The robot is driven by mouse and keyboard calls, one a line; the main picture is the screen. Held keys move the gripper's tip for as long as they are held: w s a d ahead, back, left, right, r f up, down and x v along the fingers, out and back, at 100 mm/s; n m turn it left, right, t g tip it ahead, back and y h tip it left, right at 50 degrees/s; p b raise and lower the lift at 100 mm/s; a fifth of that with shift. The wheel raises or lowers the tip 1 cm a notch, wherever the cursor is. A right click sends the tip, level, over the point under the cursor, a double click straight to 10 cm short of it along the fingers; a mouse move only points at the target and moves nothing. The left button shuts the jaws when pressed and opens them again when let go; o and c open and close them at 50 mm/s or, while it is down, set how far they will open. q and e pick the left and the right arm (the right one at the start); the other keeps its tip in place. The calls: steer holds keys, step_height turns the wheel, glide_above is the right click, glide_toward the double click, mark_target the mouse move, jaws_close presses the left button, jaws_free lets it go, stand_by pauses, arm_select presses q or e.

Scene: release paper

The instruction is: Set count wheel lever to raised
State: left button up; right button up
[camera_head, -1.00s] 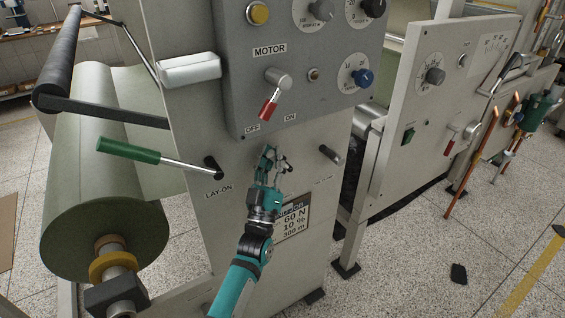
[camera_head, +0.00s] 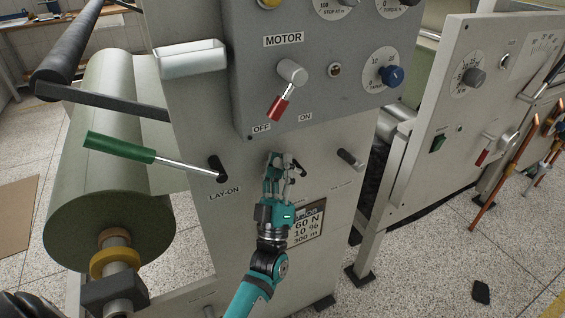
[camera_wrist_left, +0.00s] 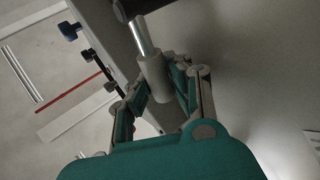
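My left gripper (camera_head: 283,164) is in front of the grey machine panel, below the OFF/ON labels. Its two fingers are apart. In the left wrist view, the gripper (camera_wrist_left: 160,88) has a finger on each side of a grey cylindrical hub. A silver rod and dark end extend from this hub, which looks like the count wheel lever (camera_wrist_left: 154,72). I cannot tell whether the fingers touch it. In the head view the gripper covers most of this spot. A short dark peg (camera_head: 350,159) sticks out to its right. My right gripper is not in view.
The green-handled LAY-ON lever (camera_head: 120,147) is left of the gripper. The red-tipped motor switch (camera_head: 281,100) and blue knob (camera_head: 391,75) are above. A large roll (camera_head: 105,190) stands at left.

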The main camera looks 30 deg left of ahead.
arm_select(q)
steer(key=shift+o, duration=1.3)
steer(key=shift+s+f+h, duration=0.1)
steer(key=shift+f+h, duration=0.1)
steer(key=shift+h, duration=0.1)
steer(key=v, duration=1.2)
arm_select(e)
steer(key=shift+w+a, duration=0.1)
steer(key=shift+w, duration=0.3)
